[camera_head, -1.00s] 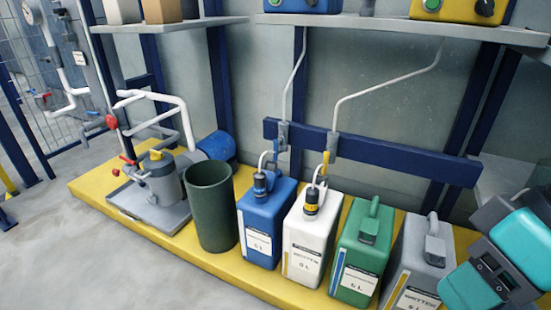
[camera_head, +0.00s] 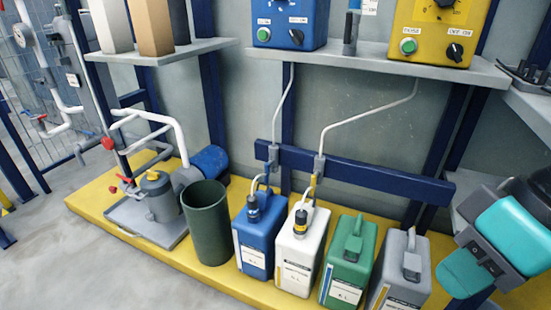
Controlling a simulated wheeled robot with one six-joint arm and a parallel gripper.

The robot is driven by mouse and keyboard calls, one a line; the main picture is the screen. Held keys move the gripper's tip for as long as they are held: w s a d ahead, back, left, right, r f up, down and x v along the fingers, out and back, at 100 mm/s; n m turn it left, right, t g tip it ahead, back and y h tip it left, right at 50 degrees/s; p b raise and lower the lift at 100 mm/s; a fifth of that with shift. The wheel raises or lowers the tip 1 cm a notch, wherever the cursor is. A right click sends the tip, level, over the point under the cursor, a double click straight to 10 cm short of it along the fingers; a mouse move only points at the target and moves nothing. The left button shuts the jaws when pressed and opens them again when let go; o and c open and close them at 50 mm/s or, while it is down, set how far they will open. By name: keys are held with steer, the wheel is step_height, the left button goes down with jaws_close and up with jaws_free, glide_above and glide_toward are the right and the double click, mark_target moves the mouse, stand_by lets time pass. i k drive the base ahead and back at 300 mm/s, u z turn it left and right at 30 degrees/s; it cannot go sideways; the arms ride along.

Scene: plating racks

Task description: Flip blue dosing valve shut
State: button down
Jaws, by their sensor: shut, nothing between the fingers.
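The blue dosing valve (camera_head: 269,166) is a small grey body with a blue handle, at the left part of the dark blue rail (camera_head: 388,175). A thin pale pipe comes down to it from above, and the blue canister (camera_head: 254,240) stands below it. The handle seems to point downward, but it is too small to tell its exact setting. A similar valve with a yellow handle (camera_head: 315,181) sits to its right, above the white canister (camera_head: 301,255). Teal and grey parts of my arm show at the right edge, well away from the valves. My gripper is not in view.
A green canister (camera_head: 349,265) and a grey canister (camera_head: 402,278) continue the row on the yellow platform (camera_head: 165,240). A dark green bin (camera_head: 208,225) and a pump stand left. A shelf (camera_head: 380,59) with blue and yellow control boxes overhangs the rail.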

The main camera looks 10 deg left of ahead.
mark_target(254, 239)
steer(key=u, duration=2.65)
steer(key=i, duration=0.9)
steer(key=z, duration=2.5)
steer(key=i, duration=0.5)
steer(key=z, duration=0.05)
